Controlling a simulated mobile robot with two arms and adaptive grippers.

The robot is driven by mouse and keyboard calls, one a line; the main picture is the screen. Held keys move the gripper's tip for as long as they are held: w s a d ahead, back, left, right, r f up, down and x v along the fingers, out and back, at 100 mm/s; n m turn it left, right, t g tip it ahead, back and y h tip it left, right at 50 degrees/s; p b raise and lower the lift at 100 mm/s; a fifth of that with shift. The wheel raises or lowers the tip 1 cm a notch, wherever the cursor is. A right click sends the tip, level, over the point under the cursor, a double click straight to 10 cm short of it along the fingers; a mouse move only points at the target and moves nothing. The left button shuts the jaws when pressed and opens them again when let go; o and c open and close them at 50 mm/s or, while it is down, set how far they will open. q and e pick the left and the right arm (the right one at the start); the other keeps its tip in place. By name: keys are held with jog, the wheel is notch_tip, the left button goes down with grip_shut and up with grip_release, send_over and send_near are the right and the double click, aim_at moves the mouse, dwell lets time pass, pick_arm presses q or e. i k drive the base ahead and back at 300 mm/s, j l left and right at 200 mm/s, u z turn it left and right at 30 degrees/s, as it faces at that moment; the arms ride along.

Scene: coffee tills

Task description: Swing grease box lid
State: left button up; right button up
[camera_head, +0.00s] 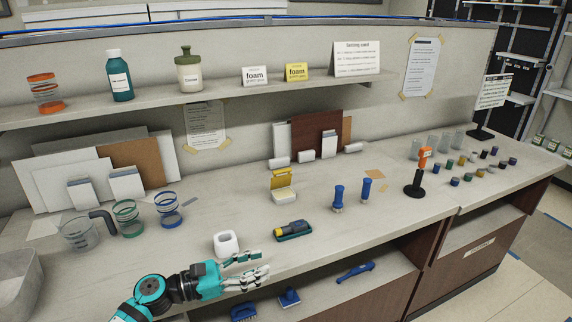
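The grease box (284,197) is a small white box with a yellow lid (281,178). It stands on the counter, right of the picture's middle-left. Its lid is tilted up, so the box looks open; its inside is hardly visible. My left gripper (258,266), teal with grey fingers, is at the counter's front edge, nearer to me than the box and well apart from it. Its fingers point right and are spread, with nothing seen between them. My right gripper is not in view.
A white square cup (227,243) stands just behind my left gripper. A blue and yellow tool in a green tray (294,231) lies in front of the box. Blue-handled tools (338,197) stand to its right. Jars and a jug (79,235) are left. A shelf (215,95) runs above.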

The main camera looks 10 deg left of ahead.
aim_at(284, 181)
jog(key=i+j, duration=0.2)
jog(key=i, duration=0.4)
jog(key=i+j, duration=0.15)
jog(key=i, duration=0.45)
